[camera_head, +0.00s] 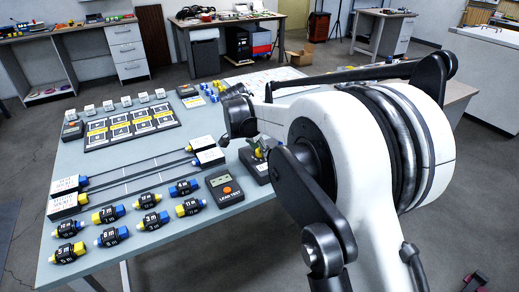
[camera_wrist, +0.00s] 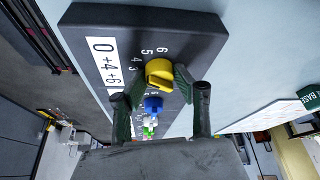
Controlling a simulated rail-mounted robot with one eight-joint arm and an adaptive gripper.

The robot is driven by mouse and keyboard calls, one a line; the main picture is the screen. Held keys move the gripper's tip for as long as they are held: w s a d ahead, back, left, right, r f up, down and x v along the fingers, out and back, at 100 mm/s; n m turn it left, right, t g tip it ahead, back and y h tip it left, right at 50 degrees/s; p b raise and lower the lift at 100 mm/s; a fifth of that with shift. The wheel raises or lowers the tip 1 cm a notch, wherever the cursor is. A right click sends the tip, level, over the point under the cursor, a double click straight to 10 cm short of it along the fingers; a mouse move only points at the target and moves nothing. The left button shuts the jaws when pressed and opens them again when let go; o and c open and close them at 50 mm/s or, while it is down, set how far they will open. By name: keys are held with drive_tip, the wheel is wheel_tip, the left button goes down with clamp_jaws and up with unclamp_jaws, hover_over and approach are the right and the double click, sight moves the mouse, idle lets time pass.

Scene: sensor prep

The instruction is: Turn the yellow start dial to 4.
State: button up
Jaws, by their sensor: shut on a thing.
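The yellow start dial (camera_wrist: 159,72) sits on a dark control box (camera_wrist: 195,25) in the wrist view. The numbers 3, 4, 5 and 6 are printed around its upper left side. I cannot tell which number the dial points to. My gripper (camera_wrist: 162,79) has its green fingers on both sides of the dial and is shut on it. A blue knob (camera_wrist: 153,105) and a green part sit below it in line. In the head view the dark box (camera_head: 252,172) is at the table's right edge, and my arm hides much of it.
A strip reading 0, +4, +6 (camera_wrist: 103,62) lies along the box. On the table (camera_head: 75,145) are a handheld unit with an orange button (camera_head: 224,190), several yellow-and-blue labelled cylinders, two rails with white blocks, and a dark card board (camera_head: 131,127).

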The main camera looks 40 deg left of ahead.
idle(0.4)
drive_tip(key=o, duration=1.1)
drive_tip(key=v, duration=1.2)
